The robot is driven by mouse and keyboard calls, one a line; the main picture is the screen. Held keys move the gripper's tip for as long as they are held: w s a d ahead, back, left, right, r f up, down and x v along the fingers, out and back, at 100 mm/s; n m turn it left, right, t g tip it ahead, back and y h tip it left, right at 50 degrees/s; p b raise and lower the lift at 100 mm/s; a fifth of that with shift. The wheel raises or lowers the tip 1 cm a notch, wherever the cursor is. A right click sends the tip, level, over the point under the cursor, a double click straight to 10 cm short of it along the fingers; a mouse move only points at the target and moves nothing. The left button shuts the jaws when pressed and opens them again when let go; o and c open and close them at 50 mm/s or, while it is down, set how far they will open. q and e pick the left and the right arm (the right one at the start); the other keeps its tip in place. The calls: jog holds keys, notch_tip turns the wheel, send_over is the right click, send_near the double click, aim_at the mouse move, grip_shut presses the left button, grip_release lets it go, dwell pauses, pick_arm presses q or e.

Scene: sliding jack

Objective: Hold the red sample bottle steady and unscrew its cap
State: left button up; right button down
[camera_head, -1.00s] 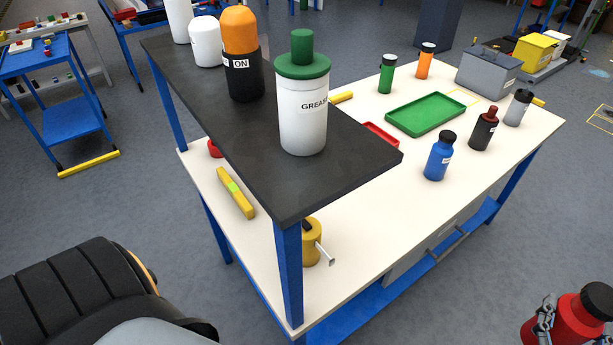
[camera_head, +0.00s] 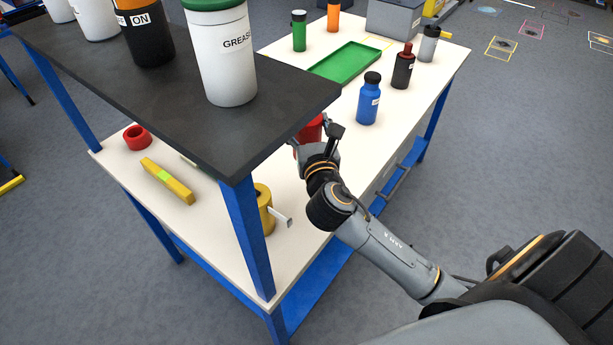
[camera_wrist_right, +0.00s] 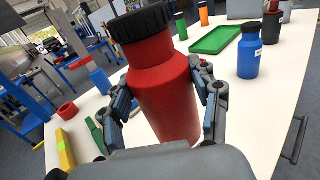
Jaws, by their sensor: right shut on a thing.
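The red sample bottle (camera_wrist_right: 165,90) has a black cap (camera_wrist_right: 140,22) on its top. It stands close in the right wrist view, between the two fingers of my right gripper (camera_wrist_right: 163,105), which is shut on its body. The cap is clear of the fingers. In the head view my right gripper (camera_head: 319,146) is at the bench's near side, just past the shelf corner. Only a red part of the bottle (camera_head: 311,130) shows there; the arm and fingers hide the rest. My left gripper is in neither current view.
A dark raised shelf (camera_head: 180,110) with large containers overhangs the bench (camera_head: 225,245). A blue bottle (camera_head: 369,98), a dark bottle (camera_head: 403,68) and a green tray (camera_head: 345,62) stand beyond my gripper. A yellow level (camera_head: 167,180) and red ring (camera_head: 137,137) lie under the shelf.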

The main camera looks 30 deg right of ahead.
jog(key=w+d+f+m+g+h+b, duration=0.2)
jog(key=w+d+f+h+b, duration=0.1)
jog(key=w+d, duration=0.25)
pick_arm(q)
notch_tip(320, 180, down, 6)
jog(key=b, duration=0.2)
jog(key=shift+w+f, duration=0.15)
jog(key=shift+w, duration=0.15)
pick_arm(e)
notch_tip(320, 180, down, 10)
jog(key=d, duration=0.1)
jog(key=shift+d+r+m+h, duration=0.15)
jog(key=shift+r+m+h, duration=0.1)
jog(key=shift+m+h, duration=0.05)
jog(key=shift+c, duration=1.7)
grip_release()
jog(key=shift+f, duration=0.15)
pick_arm(q)
jog(key=shift+f, duration=0.1)
pick_arm(e)
jog(key=v, duration=1.2)
